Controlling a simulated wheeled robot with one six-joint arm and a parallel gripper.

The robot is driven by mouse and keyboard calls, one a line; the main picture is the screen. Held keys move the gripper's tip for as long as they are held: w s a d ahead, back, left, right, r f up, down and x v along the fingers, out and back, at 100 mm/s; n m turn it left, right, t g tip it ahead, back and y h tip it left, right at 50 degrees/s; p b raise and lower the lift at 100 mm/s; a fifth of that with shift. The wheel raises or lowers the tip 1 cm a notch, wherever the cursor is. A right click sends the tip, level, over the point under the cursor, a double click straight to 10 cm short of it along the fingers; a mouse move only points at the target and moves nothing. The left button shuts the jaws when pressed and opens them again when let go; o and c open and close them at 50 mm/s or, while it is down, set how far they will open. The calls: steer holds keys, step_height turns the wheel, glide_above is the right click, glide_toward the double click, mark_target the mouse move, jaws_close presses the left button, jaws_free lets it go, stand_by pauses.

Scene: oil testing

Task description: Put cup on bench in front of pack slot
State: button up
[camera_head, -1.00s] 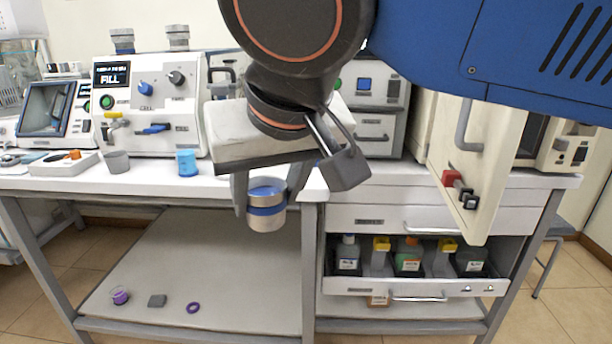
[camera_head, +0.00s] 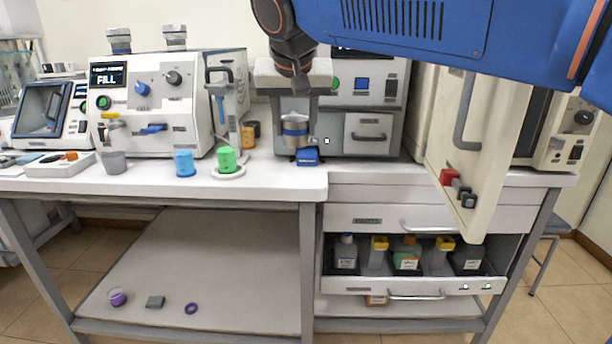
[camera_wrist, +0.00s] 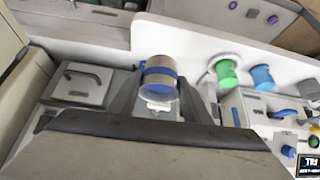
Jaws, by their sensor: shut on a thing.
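A metal cup with a blue band (camera_head: 295,128) is held between the two fingers of my gripper (camera_head: 296,122). It hangs upright in front of the grey unit at the back of the bench (camera_head: 375,190). In the wrist view the same cup (camera_wrist: 158,80) sits between the fingers (camera_wrist: 160,92). A small blue block (camera_head: 307,157) shows just below the cup. I cannot tell whether the cup touches the bench or which opening is the pack slot.
A green cup (camera_head: 227,158) on a white disc and a blue cup (camera_head: 185,163) stand to the left, with a grey cup (camera_head: 114,162) farther left. An orange object (camera_head: 248,138) is near my gripper. An open cream door (camera_head: 480,140) stands at the right.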

mark_target(304, 135)
steer(key=w+d, duration=0.2)
steer(key=w, duration=0.2)
steer(key=shift+m, duration=0.4)
steer(key=shift+f, duration=5)
steer(key=shift+f, duration=0.1)
steer(key=o, duration=1.2)
steer(key=shift+c, duration=0.2)
steer(key=shift+s+r, duration=0.1)
steer(key=shift+r, duration=0.25)
steer(key=v, duration=1.1)
steer(key=shift+s+a+r, duration=0.1)
steer(key=shift+a+r, duration=0.05)
steer(key=shift+r, duration=0.05)
